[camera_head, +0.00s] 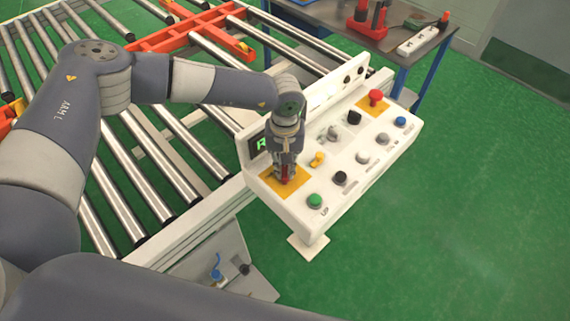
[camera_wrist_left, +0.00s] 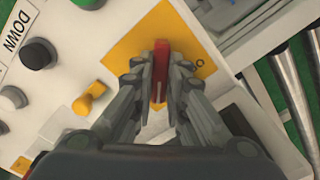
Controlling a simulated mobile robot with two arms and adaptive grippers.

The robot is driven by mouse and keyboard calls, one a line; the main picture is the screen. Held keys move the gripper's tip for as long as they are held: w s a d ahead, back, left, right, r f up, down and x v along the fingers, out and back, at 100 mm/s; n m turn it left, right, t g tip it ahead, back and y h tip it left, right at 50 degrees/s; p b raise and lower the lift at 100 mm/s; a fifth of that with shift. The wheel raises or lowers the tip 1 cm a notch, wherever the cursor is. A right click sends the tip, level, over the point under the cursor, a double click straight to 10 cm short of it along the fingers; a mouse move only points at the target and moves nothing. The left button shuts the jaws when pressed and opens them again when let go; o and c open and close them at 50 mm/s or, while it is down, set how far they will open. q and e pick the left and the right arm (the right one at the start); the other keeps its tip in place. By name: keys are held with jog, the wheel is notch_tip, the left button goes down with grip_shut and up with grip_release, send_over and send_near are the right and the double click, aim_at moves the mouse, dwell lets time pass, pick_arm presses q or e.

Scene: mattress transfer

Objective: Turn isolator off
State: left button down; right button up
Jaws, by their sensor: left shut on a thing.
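The isolator is a red handle on a yellow square plate (camera_head: 272,184) at the left end of the white control panel (camera_head: 335,200). In the left wrist view the red isolator handle (camera_wrist_left: 160,62) stands between my fingertips, with the yellow plate (camera_wrist_left: 125,45) around it and an "O" mark beside it. My left gripper (camera_head: 285,180) points down at the plate and is shut on the red handle; it also shows in the left wrist view (camera_wrist_left: 160,75). The fingers partly hide the handle. My right gripper is in neither view.
The panel also carries a green UP button (camera_head: 314,201), a yellow switch (camera_head: 317,159), black and grey knobs, a blue button (camera_head: 401,121) and a red emergency stop (camera_head: 376,97). A roller conveyor (camera_head: 130,150) lies behind and left. Green floor is open at the right.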

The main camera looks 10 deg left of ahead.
pick_arm(q)
jog(key=shift+f+n+b, duration=0.15)
jog(key=shift+n+b, duration=0.35)
jog(key=shift+b, duration=0.4)
jog(key=n+b, duration=1.2)
jog(key=b, duration=0.2)
jog(key=n+b, duration=0.2)
jog(key=shift+n, duration=0.3)
jog(key=shift+r+n+b, duration=0.2)
jog(key=shift+n+b, duration=0.75)
jog(key=shift+n, duration=0.15)
jog(key=c, duration=1.6)
grip_release()
